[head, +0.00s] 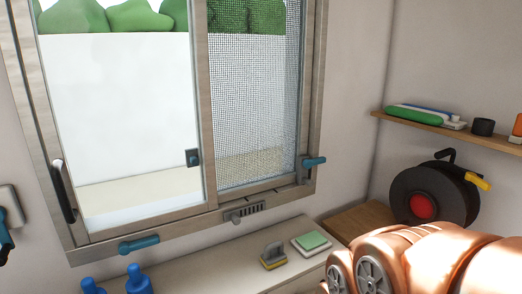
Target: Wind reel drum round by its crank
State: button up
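The reel (446,198) stands at the right on a wooden surface (362,222), below a wall shelf. It has a round black drum with a red hub (422,206) facing partly left. A black arched piece, which looks like a carrying handle (446,154), rises from its top. A yellow grip (478,181), which looks like the crank's handle, sticks out at its upper right. The reel's lower part is hidden behind my copper-coloured arm. My gripper is not visible; only arm links show at the lower right, and whether it touches the reel cannot be seen.
The wooden shelf (450,130) above the reel holds a green item (414,116) and a dark cup (482,127). A window (130,110) with blue handles fills the left. The sill (205,270) below holds blue bottles (137,280), a brush (273,256) and a green-topped block (311,243).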

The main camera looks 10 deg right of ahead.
aim_at(429, 191)
jog(key=u, duration=0.3)
jog(key=i, duration=0.95)
jog(key=z, duration=2.15)
